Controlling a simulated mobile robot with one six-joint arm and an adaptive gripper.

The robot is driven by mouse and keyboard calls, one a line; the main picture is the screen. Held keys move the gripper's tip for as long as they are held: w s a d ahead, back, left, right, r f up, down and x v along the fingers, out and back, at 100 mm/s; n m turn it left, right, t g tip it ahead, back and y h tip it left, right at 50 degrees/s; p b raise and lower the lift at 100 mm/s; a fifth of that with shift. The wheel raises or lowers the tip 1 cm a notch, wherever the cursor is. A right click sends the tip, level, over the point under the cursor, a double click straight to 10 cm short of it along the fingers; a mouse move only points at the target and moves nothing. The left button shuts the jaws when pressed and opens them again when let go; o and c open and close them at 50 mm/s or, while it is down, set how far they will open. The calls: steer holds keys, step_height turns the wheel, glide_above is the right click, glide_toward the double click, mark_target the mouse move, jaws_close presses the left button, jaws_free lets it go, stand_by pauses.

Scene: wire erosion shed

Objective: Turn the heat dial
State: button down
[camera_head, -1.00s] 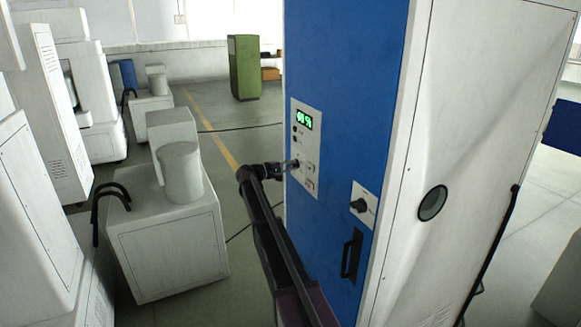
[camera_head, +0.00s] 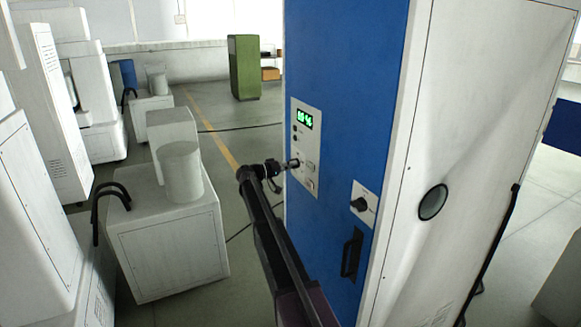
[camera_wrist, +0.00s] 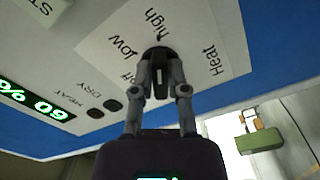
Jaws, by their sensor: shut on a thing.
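The heat dial (camera_wrist: 159,52) is a dark round knob on a white plate, with "low", "high", "Heat" and a partly hidden "off" printed around it. It shows in the wrist view, which sees the panel tilted and nearly upside down. My gripper (camera_wrist: 159,66) has both grey fingers closed on the sides of the dial. The fingers hide part of the knob, and I cannot tell which mark it points to. In the head view my gripper (camera_head: 291,163) reaches the control panel (camera_head: 312,143) on the blue front of the cabinet; the dial is hidden there.
A green digital display (camera_head: 304,118) is above the dial, with small DRY and HEAT lamps (camera_wrist: 95,113) beside it. A second black knob (camera_head: 360,204) and a black door handle (camera_head: 351,254) are lower right. White machines (camera_head: 170,235) stand left across an open aisle.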

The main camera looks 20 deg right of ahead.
stand_by(0.4)
steer(key=c, duration=0.6)
jaws_free()
steer(key=shift+d, duration=0.1)
steer(key=shift+c, duration=0.2)
steer(key=shift+a, duration=0.2)
steer(key=a, duration=1.1)
steer(key=shift+s+a, duration=0.2)
steer(key=shift+a, duration=0.15)
steer(key=shift+s+f, duration=0.1)
